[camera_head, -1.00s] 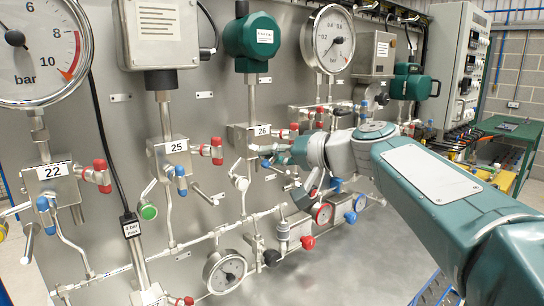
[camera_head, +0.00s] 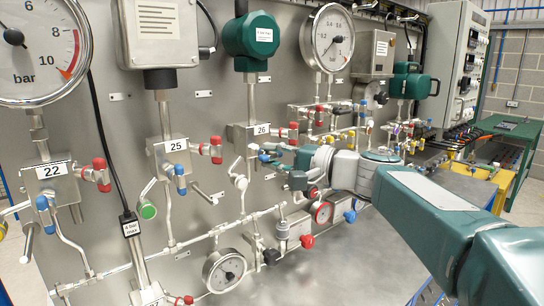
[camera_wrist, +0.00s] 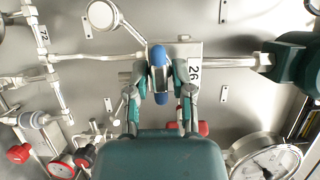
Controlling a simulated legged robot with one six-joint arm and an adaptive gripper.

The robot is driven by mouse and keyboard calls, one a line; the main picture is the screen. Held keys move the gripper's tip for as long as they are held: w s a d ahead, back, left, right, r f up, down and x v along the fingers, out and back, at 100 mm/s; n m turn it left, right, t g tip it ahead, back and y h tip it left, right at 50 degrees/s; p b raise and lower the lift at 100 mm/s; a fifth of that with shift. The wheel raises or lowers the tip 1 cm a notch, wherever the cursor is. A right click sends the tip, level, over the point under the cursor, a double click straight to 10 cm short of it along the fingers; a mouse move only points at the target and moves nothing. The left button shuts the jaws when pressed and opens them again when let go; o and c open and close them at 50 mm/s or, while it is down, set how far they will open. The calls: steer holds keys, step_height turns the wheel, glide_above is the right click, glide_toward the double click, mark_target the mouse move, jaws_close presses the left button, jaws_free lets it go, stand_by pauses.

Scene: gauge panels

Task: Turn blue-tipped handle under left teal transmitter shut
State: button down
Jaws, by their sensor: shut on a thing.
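The left teal transmitter (camera_head: 250,36) is mounted on a vertical pipe above the steel valve block labelled 26 (camera_head: 243,134). It also shows at the right of the wrist view (camera_wrist: 292,54). The blue-tipped handle (camera_wrist: 158,56) is at the block's side, between the fingers of my gripper (camera_wrist: 160,80). A second blue part shows lower between the fingers. In the head view, my gripper (camera_head: 278,157) is right of the block, with a blue tip (camera_head: 264,157) at its left end. The fingers are shut on the handle. The handle's middle is partly hidden by them.
A red-tipped handle (camera_head: 287,133) sits just above my gripper. Pipes, a white round knob (camera_head: 240,182) and small gauges (camera_head: 321,212) lie below. Block 25 (camera_head: 170,155) with red and blue handles is to the left. The right teal transmitter (camera_head: 411,82) is further right.

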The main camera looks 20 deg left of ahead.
steer(key=shift+w+f, duration=0.1)
steer(key=shift+f, duration=0.2)
steer(key=c, duration=0.7)
jaws_free()
steer(key=shift+d+r, duration=0.1)
steer(key=shift+r, duration=0.05)
steer(key=d, duration=0.7)
steer(key=s+d, duration=0.1)
steer(key=d, duration=0.3)
steer(key=shift+d, duration=0.3)
steer(key=shift+f, duration=0.2)
